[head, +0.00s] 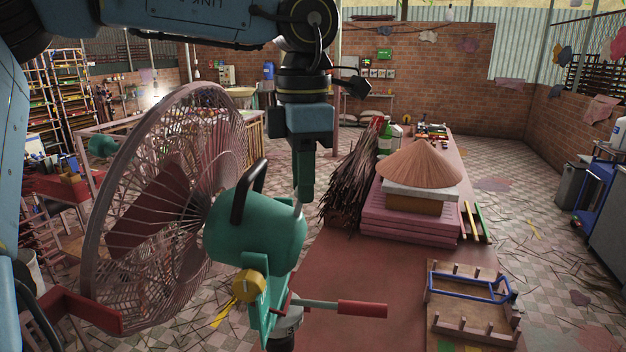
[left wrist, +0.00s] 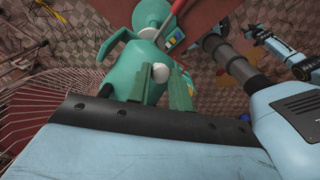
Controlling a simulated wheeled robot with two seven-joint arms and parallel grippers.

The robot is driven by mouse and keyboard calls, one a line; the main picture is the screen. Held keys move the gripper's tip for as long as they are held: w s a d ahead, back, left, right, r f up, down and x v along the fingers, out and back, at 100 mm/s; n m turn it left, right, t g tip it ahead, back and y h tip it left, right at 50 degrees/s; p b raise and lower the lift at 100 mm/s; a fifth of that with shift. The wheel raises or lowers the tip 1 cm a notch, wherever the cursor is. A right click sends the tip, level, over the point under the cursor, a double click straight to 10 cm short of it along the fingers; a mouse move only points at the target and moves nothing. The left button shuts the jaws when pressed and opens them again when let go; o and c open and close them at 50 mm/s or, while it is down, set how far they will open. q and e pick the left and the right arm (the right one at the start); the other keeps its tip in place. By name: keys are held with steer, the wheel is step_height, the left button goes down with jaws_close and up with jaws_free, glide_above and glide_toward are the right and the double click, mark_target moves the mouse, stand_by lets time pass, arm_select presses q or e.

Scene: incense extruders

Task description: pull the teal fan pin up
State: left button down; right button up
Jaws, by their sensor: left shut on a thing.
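The teal fan (head: 258,228) has a rounded motor housing with a black handle and a large wire cage on its left. My left gripper (head: 301,198) points straight down at the rear top of the housing, with its green fingers shut on the pin (head: 298,209). Only a small pale part of the pin shows below the fingers. In the left wrist view, the pin's pale round knob (left wrist: 160,73) is between the fingertips of my left gripper (left wrist: 162,82), over the teal housing (left wrist: 150,45). The pin's lower end is hidden. My right gripper is not identifiable in either view.
A red-handled bar (head: 361,310) sticks out to the right below the housing. The red table (head: 350,270) holds a straw cone on pink trays (head: 410,225), a bundle of dark sticks (head: 352,180) and a wooden rack with a blue frame (head: 470,320). The table's near left part is bare.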

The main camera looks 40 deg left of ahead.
arm_select(q)
steer(key=c, duration=1.3)
jaws_free()
steer(key=shift+r, duration=0.2)
steer(key=shift+o, duration=0.2)
step_height(320, 180, up, 14)
steer(key=shift+f, duration=0.25)
